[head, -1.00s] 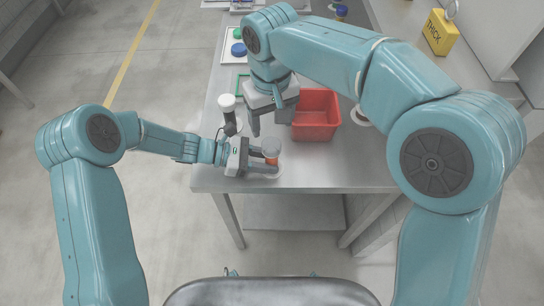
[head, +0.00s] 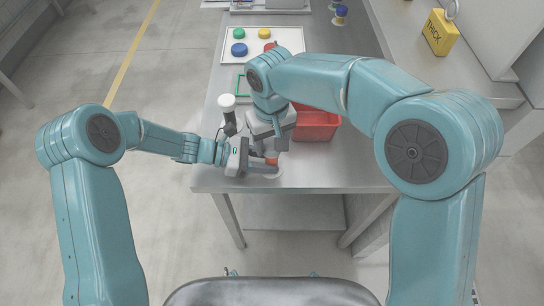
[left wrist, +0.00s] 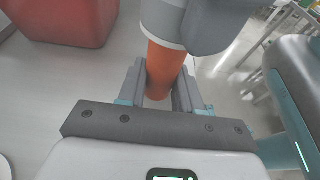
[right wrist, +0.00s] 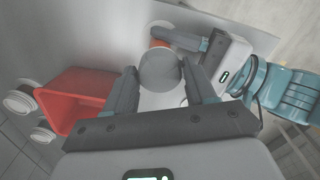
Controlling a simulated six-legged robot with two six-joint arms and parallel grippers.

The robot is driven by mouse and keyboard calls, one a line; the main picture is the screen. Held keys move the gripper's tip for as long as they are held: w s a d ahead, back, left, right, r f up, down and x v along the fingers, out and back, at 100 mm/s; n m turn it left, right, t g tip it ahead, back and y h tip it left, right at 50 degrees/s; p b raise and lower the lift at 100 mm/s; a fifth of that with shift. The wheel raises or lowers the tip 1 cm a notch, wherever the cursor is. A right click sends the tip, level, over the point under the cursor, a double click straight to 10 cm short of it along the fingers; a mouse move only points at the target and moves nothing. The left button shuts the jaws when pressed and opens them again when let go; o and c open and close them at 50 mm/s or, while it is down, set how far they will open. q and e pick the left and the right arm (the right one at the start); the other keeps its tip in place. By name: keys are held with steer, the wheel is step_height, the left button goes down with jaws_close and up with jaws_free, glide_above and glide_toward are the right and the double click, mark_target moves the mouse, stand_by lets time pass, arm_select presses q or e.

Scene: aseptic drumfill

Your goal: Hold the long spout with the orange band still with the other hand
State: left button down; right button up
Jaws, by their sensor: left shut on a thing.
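The long spout with the orange band (head: 272,161) stands upright near the table's front edge. My left gripper (head: 264,167) is shut on it low down, coming from the left. In the left wrist view, the spout's orange part (left wrist: 164,62) lies between the two fingers. My right gripper (head: 268,147) is above, pointing down at the spout's top. In the right wrist view, the spout's grey round top (right wrist: 160,70) shows between or just beyond the spread right fingers (right wrist: 163,88). Right-finger contact cannot be told. The right gripper hides most of the spout from the head.
A red bin (head: 316,124) stands close behind and right of the grippers. A white-topped dark post (head: 228,112) stands at the left. A white tray (head: 262,58) with coloured caps lies farther back. The table's front edge (head: 310,189) is near.

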arm_select(q)
steer(key=shift+f, duration=0.15)
arm_select(e)
steer(key=c, duration=0.6)
steer(key=shift+r, duration=0.7)
steer(key=shift+r, duration=2.2)
steer(key=shift+d+r, duration=0.65)
steer(key=shift+d, duration=0.7)
steer(key=shift+d+r, duration=0.7)
steer(key=shift+d, duration=0.6)
steer(key=shift+d+r, duration=0.65)
steer(key=shift+d, duration=0.7)
arm_select(q)
steer(key=shift+c, duration=1.8)
jaws_free()
arm_select(e)
steer(key=d, duration=0.8)
